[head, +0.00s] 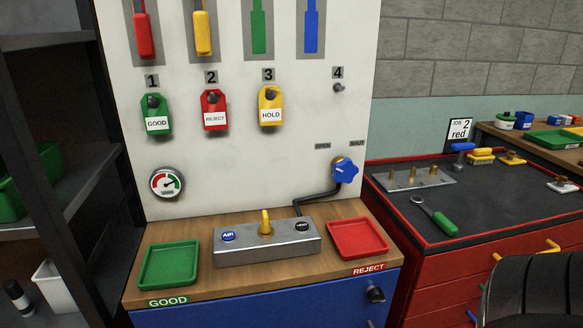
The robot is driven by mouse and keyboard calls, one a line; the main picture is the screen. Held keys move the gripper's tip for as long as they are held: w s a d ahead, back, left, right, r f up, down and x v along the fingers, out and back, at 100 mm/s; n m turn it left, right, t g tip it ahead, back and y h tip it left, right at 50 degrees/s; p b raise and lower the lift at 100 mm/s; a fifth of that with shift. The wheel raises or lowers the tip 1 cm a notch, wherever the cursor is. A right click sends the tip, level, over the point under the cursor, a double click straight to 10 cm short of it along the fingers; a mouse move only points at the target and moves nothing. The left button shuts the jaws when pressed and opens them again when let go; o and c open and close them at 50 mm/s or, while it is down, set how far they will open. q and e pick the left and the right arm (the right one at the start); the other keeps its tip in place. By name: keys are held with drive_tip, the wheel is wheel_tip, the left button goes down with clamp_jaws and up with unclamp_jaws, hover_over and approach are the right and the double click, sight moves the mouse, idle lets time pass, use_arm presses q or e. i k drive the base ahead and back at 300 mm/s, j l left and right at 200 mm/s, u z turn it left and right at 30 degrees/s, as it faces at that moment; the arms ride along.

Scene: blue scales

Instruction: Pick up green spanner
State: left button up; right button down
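A spanner with a green handle (445,223) and a grey metal head lies on the dark top of the red cabinet (400,219) at the right. It lies at a slant, its head towards the back left and its handle towards the front right. Nothing covers it. On the white panel above the bench there is a flat green tool shape (258,30), its top cut off by the picture edge. Neither of my grippers is in view.
A metal block with brass pegs (414,179) stands just behind the spanner. A black ribbed object (537,290) fills the lower right corner. The cabinet top right of the spanner is clear.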

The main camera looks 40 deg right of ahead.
sight(438, 217)
drive_tip(key=z, duration=2.35)
